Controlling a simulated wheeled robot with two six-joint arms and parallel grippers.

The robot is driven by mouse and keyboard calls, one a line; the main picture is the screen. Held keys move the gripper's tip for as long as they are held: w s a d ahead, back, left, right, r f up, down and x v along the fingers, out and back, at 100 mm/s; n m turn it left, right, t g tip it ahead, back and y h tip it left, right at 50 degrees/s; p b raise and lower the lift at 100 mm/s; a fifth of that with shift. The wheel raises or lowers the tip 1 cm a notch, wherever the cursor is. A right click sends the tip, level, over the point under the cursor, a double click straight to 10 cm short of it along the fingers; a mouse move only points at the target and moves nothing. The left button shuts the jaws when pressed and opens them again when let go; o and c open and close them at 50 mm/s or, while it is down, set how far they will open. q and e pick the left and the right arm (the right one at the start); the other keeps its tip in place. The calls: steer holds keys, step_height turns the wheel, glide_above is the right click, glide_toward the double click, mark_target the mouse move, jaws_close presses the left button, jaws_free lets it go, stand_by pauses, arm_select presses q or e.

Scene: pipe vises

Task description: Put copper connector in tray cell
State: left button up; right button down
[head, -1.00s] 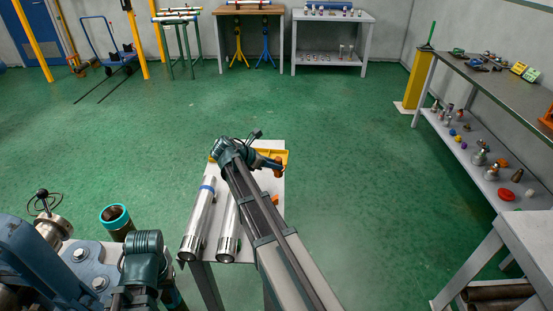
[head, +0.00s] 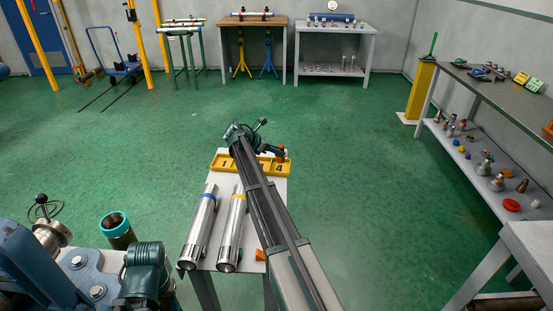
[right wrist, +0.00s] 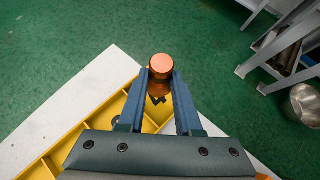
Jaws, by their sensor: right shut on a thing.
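The copper connector (right wrist: 160,68) is a round orange-brown piece held between the two blue fingers of my right gripper (right wrist: 160,88). In the head view, my right gripper (head: 280,153) is at the right end of the yellow tray (head: 222,165), near the number 4. In the right wrist view, the tray (right wrist: 62,153) runs below the gripper, with dividers between its cells. A dark number mark shows just below the connector, which appears above the tray's numbered end. My arm hides the tray's middle. My left wrist shows at the lower left, but its fingers are not visible.
Two silver pipes, one with a blue band (head: 199,228) and one with a yellow band (head: 232,230), lie on the white table (head: 213,262). An orange piece (head: 260,254) lies near its front. A blue vise (head: 85,275) stands at lower left.

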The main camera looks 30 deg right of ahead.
mark_target(277, 156)
step_height(277, 156, down, 4)
steer(key=b, duration=0.3)
steer(key=shift+r, duration=0.35)
steer(key=c, duration=0.6)
jaws_free()
steer(key=shift+r, duration=0.1)
steer(key=w+p+v, duration=0.1)
steer(key=p+v, duration=0.6)
steer(key=v, duration=0.5)
steer(key=shift+s, duration=0.5)
